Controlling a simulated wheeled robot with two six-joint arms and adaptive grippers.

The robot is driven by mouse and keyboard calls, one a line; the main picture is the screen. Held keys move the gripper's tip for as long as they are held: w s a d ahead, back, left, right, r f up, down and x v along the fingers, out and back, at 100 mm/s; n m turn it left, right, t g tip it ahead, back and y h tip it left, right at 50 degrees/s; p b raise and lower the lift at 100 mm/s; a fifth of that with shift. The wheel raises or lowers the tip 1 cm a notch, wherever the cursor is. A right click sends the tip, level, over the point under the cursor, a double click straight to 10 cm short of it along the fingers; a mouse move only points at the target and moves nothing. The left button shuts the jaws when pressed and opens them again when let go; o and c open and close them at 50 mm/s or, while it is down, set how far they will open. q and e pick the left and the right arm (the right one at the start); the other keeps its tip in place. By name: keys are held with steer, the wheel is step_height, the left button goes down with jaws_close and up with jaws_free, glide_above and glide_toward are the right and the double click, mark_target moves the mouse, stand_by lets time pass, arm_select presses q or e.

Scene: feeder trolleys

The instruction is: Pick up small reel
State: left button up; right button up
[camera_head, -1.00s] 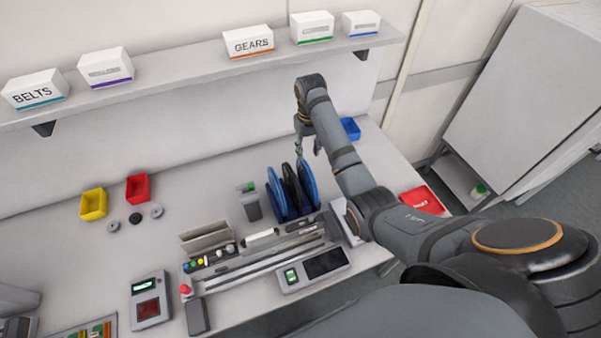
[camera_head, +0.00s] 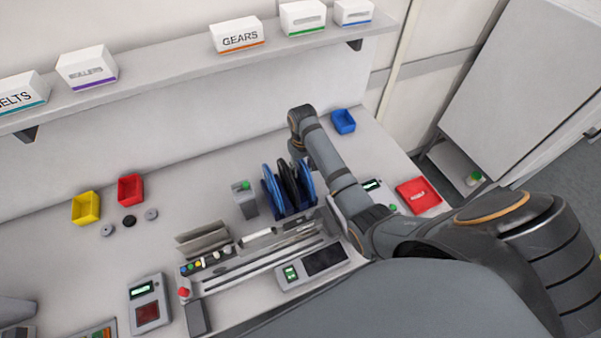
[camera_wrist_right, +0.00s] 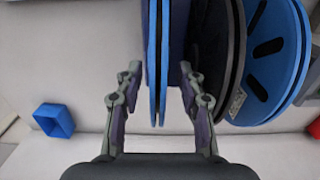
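Several reels stand upright in a dark blue rack (camera_head: 299,211) on the bench: a left blue reel (camera_head: 269,188), a black reel (camera_head: 287,178) and a right blue reel (camera_head: 306,179). Which one is the small reel is not certain. My right gripper (camera_wrist_right: 158,76) reaches down at the right end of the rack. In the wrist view its open fingers stand either side of the edge of one blue reel (camera_wrist_right: 154,45), with a gap visible on its left. The black reel (camera_wrist_right: 212,60) and another blue reel (camera_wrist_right: 268,60) are outside the fingers. My left gripper is not in view.
A grey holder with a green top (camera_head: 245,201) stands left of the rack. A blue bin (camera_head: 343,121) and a red tray (camera_head: 418,196) lie to the right. Yellow (camera_head: 86,208) and red (camera_head: 131,189) bins sit left, by small discs. A shelf (camera_head: 190,72) overhangs the back.

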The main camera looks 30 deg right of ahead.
steer(key=shift+w+d+f, duration=0.2)
steer(key=shift+w+f, duration=0.1)
steer(key=shift+w, duration=0.1)
steer(key=shift+s+a+r, duration=0.15)
steer(key=shift+s+r, duration=0.2)
steer(key=shift+s, duration=0.2)
steer(key=c, duration=0.6)
steer(key=shift+w, duration=0.1)
jaws_close()
